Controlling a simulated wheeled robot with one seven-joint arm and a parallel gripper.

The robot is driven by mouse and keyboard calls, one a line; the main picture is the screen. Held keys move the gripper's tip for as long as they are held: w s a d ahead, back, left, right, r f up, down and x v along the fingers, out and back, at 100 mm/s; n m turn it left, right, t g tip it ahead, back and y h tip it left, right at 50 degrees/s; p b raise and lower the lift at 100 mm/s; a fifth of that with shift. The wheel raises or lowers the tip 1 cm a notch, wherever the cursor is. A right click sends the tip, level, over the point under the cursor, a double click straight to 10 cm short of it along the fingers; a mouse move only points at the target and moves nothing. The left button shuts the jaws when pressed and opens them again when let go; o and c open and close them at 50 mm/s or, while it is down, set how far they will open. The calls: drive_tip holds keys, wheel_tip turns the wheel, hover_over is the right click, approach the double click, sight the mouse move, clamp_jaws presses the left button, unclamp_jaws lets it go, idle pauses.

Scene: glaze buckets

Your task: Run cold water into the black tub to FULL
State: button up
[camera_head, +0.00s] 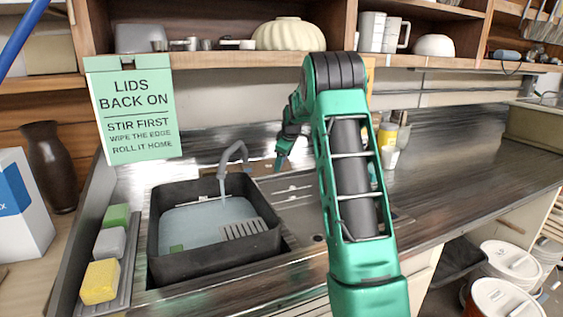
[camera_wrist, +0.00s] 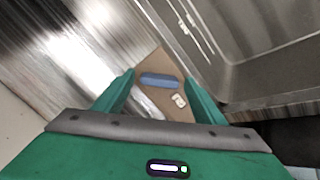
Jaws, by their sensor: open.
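The black tub (camera_head: 190,262) stands upright in the sink at the left of the head view. Pale bluish water (camera_head: 200,222) shows inside it, below the rim. A small green patch and a slotted grey piece (camera_head: 243,229) also show inside the tub. My gripper (camera_head: 281,164) is open and empty, pointing down just right of the faucet. In the wrist view, between and beyond my fingers (camera_wrist: 160,78), a brown plate (camera_wrist: 178,63) carries a blue bar (camera_wrist: 159,80) and a small cream piece (camera_wrist: 179,100).
A green sign (camera_head: 135,110) hangs at the left. Green, grey and yellow sponges (camera_head: 101,282) line the tub's left side. A yellow bottle (camera_head: 387,135) and cup stand behind my arm. White lidded buckets (camera_head: 510,262) stand low at the right. The counter at the right is clear.

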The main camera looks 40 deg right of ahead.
drive_tip(key=c, duration=1.1)
drive_tip(key=shift+o, duration=0.2)
drive_tip(key=shift+m, duration=0.3)
drive_tip(key=m, duration=0.3)
drive_tip(key=shift+m+y, duration=0.5)
drive_tip(key=shift+m, duration=1.8)
